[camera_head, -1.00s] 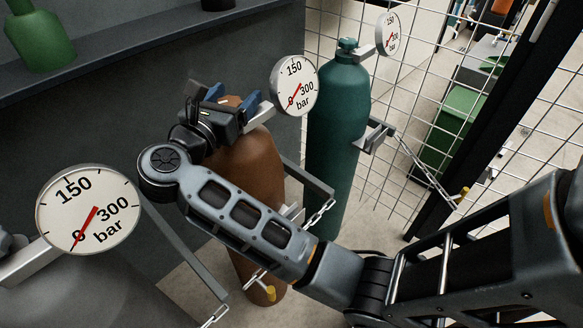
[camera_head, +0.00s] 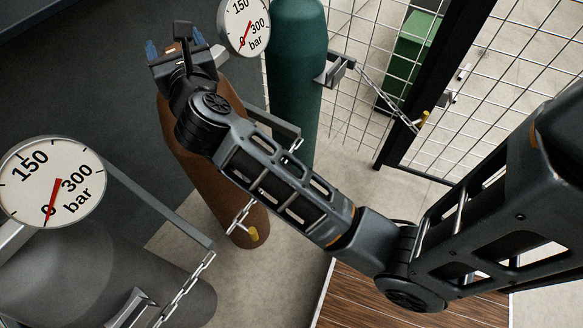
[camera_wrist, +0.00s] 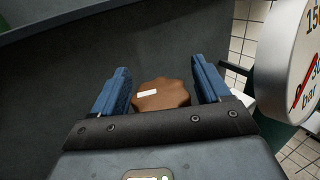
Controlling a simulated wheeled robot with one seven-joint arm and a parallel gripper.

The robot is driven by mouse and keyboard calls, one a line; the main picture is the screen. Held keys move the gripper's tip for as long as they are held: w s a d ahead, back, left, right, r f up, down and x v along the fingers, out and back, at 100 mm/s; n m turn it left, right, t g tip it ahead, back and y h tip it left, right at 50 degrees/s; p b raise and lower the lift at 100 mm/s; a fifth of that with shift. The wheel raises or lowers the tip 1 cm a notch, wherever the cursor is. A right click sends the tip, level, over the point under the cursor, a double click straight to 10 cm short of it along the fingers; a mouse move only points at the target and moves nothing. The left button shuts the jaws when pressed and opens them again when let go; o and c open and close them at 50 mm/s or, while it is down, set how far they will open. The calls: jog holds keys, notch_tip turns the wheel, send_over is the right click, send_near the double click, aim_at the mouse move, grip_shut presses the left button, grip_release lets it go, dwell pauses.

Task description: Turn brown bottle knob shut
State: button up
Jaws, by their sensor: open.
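The brown bottle (camera_head: 232,200) stands upright behind my arm in the head view, its upper part partly covered by my wrist. Its brown knob (camera_wrist: 160,97), lobed and with a small white label, shows in the wrist view. My gripper (camera_wrist: 160,78) is open, with one blue finger on each side of the knob. The gaps look narrow, and I cannot tell whether either finger touches.
A green bottle (camera_head: 295,80) stands to the right, by a wire mesh fence (camera_head: 355,110). A grey bottle (camera_head: 75,265) with a large gauge (camera_head: 50,180) is at the left front. Brackets and a chain (camera_head: 185,293) are close by. A dark wall (camera_head: 80,80) lies behind.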

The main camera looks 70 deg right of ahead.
jog(key=shift+n+t+y, duration=0.8)
jog(key=shift+y, duration=0.1)
jog(key=shift+n, duration=0.3)
jog(key=v, duration=0.8)
jog(key=shift+s+a+f, duration=0.15)
jog(key=shift+s, duration=0.1)
jog(key=s+a+f+n+y, duration=0.1)
jog(key=s+a+n, duration=0.2)
jog(key=s+n, duration=0.4)
jog(key=s+a+f+n+t+y+b, duration=0.1)
jog(key=s+a+n+y, duration=0.1)
jog(key=s+n, duration=0.5)
jog(key=s+a+f+n+t+y, duration=0.1)
jog(key=s+a+n, duration=0.4)
jog(key=n, duration=0.9)
jog(key=shift+s+f+y, duration=0.5)
jog(key=shift+s+y, duration=0.2)
jog(key=shift+s, duration=0.4)
jog(key=shift+t, duration=0.3)
